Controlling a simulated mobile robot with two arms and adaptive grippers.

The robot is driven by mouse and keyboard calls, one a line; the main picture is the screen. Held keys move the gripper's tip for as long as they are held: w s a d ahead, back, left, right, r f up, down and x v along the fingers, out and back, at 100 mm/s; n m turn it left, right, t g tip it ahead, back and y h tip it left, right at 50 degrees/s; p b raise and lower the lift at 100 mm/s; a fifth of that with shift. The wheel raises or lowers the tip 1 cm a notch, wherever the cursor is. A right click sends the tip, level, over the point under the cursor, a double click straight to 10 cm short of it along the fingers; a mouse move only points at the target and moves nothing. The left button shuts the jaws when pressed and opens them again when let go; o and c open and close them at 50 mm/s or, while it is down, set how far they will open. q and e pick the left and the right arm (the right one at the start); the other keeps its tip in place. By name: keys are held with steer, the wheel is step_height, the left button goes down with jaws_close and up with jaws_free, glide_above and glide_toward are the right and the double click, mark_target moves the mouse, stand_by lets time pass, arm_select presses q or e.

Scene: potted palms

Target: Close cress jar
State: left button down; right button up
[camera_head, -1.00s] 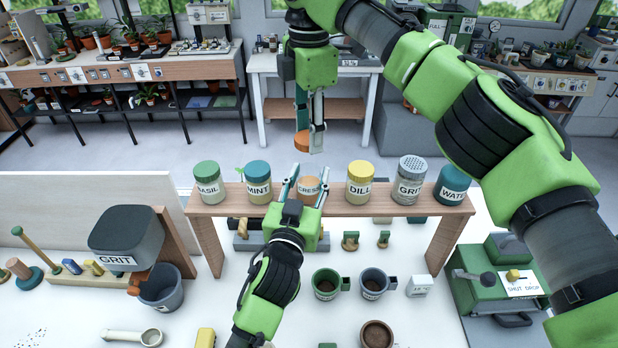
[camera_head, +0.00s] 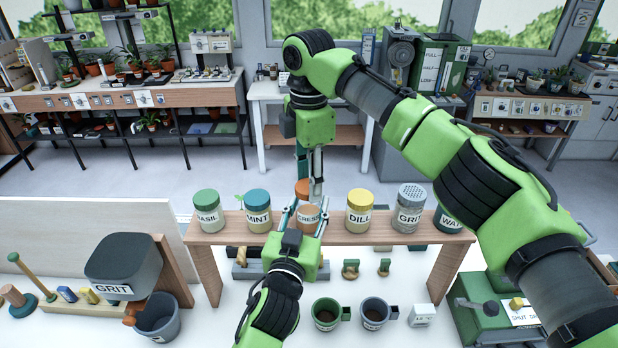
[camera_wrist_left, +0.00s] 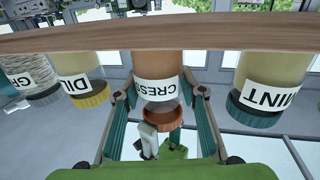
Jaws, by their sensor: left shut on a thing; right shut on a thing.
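The cress jar (camera_head: 308,218) stands upright on the wooden shelf, its white CRESS label facing me. My left gripper (camera_head: 306,214) is shut around the jar's sides. In the left wrist view, which is upside down, the jar (camera_wrist_left: 158,68) sits between the left fingers. The orange-brown lid (camera_head: 302,187) is held by my right gripper (camera_head: 310,190), which comes down from above. The lid (camera_wrist_left: 163,118) is just over the jar's mouth in the wrist view. I cannot tell whether lid and jar touch.
The mint jar (camera_head: 258,213) and dill jar (camera_head: 360,213) stand close on either side on the shelf (camera_head: 335,236). A basil jar (camera_head: 206,212) and a grit shaker (camera_head: 410,210) are further out. Mugs (camera_head: 326,314) stand on the table in front.

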mark_target(309, 212)
steer(key=shift+f, duration=0.7)
steer(key=shift+f, duration=0.6)
